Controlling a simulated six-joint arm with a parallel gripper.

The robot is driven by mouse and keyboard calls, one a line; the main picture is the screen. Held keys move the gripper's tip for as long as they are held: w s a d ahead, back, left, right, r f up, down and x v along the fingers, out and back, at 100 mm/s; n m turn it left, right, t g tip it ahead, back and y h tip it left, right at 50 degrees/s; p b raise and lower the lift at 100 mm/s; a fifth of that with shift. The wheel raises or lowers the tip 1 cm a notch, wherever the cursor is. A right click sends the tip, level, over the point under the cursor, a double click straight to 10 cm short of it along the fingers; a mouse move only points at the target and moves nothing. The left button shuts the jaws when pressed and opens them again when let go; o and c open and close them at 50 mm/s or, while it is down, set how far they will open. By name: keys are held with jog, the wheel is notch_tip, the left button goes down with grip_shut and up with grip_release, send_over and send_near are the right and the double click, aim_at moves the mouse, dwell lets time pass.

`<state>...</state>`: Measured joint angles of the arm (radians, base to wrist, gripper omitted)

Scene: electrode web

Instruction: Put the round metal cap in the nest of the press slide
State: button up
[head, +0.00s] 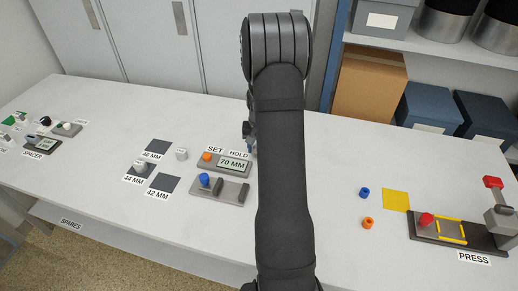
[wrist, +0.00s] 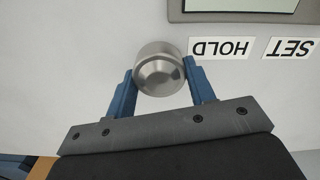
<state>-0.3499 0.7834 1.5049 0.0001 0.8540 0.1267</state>
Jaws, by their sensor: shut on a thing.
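The round metal cap (wrist: 160,70) shows in the wrist view between the two blue fingers of my gripper (wrist: 160,84), which are shut on it. The cap is silver with a narrower raised centre. In the head view the cap is hidden behind my arm, and only a bit of my gripper (head: 249,143) shows beside the 70 MM display. The press (head: 500,216) stands at the far right of the table. Its slide (head: 432,228) has a red knob and a yellow-outlined area, which looks like the nest and appears empty.
A SET/HOLD unit with a 70 MM display (head: 234,164) and a grey fixture with a blue knob (head: 205,180) lie left of my arm. A yellow square (head: 396,200), a blue ring (head: 365,192) and an orange ring (head: 368,223) lie near the press. Several dark squares lie further left.

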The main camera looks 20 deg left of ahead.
jog(key=shift+f, duration=0.5)
jog(key=shift+f, duration=0.15)
jog(key=o, duration=1)
jog(key=shift+o, duration=0.2)
notch_tip(320, 180, up, 11)
jog(key=shift+r, duration=0.65)
jog(key=shift+c, duration=1.1)
